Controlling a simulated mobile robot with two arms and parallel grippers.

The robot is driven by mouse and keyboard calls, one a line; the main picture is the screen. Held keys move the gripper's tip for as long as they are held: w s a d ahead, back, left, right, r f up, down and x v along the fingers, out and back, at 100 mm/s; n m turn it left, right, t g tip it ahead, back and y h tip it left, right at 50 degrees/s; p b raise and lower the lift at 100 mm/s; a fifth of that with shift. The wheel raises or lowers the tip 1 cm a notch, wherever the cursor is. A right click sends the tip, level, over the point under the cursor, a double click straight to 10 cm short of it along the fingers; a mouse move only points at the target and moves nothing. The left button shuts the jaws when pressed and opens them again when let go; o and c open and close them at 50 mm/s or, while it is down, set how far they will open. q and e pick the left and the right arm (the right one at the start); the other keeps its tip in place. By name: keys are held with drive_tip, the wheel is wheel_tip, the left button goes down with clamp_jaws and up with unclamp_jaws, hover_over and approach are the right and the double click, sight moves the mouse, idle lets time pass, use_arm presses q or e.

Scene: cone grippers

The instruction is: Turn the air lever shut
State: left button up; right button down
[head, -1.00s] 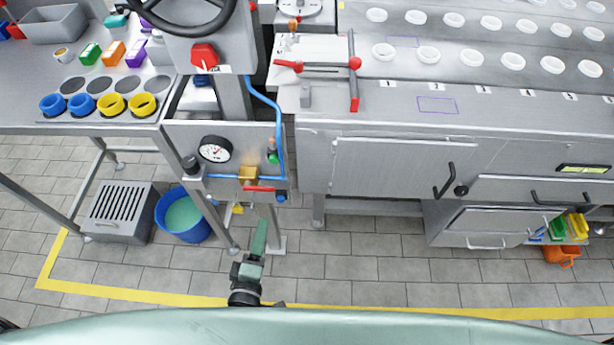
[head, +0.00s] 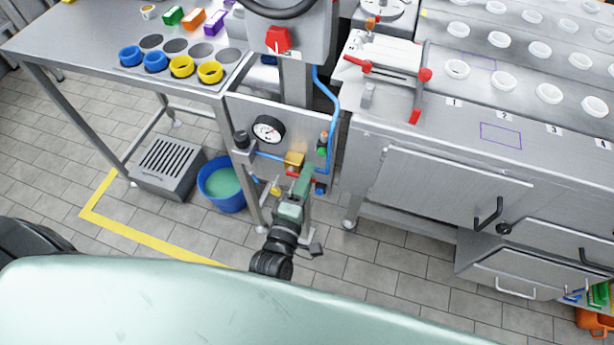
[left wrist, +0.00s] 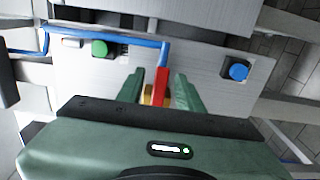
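The air lever is a red handle on a brass valve (head: 294,160), set in a blue air line on the grey panel below the gauge. In the head view my left gripper (head: 304,182) is at the lever and hides most of it. In the left wrist view the red lever (left wrist: 161,86) lies between the two green fingers of my left gripper (left wrist: 159,88). The fingers are open, one on each side of it, with the right finger closer. Gaps show, so I see no firm grip. My right gripper is in neither view.
A pressure gauge (head: 268,129) and a green button (head: 322,150) sit near the valve. A blue button (left wrist: 236,70) shows in the wrist view. A blue bucket (head: 222,186) and a grated grey box (head: 168,167) stand on the floor to the left. The steel counter (head: 440,140) is at right.

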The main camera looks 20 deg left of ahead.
use_arm(q)
clamp_jaws()
